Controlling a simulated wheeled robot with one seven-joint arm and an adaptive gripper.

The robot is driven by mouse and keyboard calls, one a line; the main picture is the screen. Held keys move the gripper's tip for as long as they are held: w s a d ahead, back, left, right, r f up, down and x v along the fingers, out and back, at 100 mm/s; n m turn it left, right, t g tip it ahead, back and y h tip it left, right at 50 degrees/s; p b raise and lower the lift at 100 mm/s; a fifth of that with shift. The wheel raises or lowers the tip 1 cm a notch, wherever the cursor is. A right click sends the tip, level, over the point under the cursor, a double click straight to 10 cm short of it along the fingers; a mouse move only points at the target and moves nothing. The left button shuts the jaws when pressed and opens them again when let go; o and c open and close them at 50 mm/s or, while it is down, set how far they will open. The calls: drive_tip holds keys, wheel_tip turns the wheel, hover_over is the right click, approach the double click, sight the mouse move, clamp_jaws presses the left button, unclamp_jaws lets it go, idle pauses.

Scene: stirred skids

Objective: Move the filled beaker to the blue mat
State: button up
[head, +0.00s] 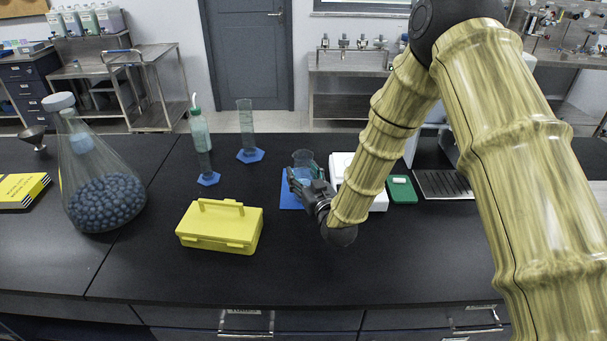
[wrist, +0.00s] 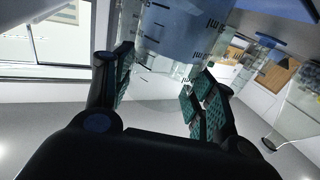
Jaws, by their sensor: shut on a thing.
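The filled beaker (head: 303,159) is clear glass with blue liquid and stands over the blue mat (head: 288,197) in the head view. My gripper (head: 303,177) is shut on it from the near right side. In the wrist view the beaker (wrist: 182,38) with its printed markings sits between the green-padded fingers (wrist: 160,95). The gripper and arm hide the beaker's base and much of the mat. I cannot tell whether the base touches the mat.
A yellow case (head: 220,228) lies to the left on the black bench. Graduated cylinders (head: 246,118) and a green-capped bottle (head: 199,128) stand behind it. A big flask (head: 100,185) is far left. A white device (head: 342,165) and green box (head: 402,190) are close on the right.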

drive_tip(key=shift+f, duration=0.15)
drive_tip(key=o, duration=1.1)
drive_tip(key=shift+o, duration=0.2)
drive_tip(key=b+v, duration=0.4)
drive_tip(key=v, duration=0.8)
